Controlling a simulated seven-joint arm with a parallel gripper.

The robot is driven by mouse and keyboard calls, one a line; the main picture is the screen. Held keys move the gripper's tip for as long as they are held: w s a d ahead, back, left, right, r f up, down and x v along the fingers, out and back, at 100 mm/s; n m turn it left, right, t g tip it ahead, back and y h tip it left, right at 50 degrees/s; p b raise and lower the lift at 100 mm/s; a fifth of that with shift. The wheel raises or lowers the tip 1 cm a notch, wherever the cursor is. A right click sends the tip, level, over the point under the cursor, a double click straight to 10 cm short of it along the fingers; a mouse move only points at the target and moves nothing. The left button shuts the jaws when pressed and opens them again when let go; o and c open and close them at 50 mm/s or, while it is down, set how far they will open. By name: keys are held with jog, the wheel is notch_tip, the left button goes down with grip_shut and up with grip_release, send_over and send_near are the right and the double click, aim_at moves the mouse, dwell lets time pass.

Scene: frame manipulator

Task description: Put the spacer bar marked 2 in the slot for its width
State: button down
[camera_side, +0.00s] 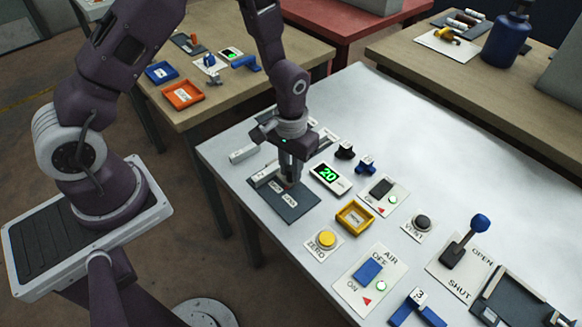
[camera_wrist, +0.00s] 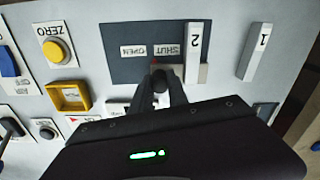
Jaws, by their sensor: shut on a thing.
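The spacer bar marked 2 (camera_wrist: 194,45) is a pale bar lying on a dark grey plate (camera_wrist: 122,36), against a light grey block (camera_wrist: 203,74). In the side view the bar (camera_side: 264,175) is at the plate's left edge. My gripper (camera_wrist: 161,84) points down over the plate beside the bar, not around it. It is shut on a small dark knob (camera_wrist: 160,77) near the labels OPEN and SHUT. The fingers hide most of the knob. In the side view my gripper (camera_side: 290,178) covers part of the plate. I cannot make out a slot for the bar.
A bar marked 1 (camera_wrist: 256,52) lies apart on the table. A display (camera_side: 329,175) reads 20. A yellow tray (camera_side: 355,217), a yellow ZERO button (camera_side: 327,239), an AIR switch (camera_side: 368,271) and a blue-knobbed lever (camera_side: 470,236) stand nearby. The table's far right is clear.

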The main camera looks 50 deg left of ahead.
aim_at(301, 191)
jog(key=shift+d, duration=1.9)
jog(key=c, duration=1.3)
grip_release()
notch_tip(301, 191, up, 7)
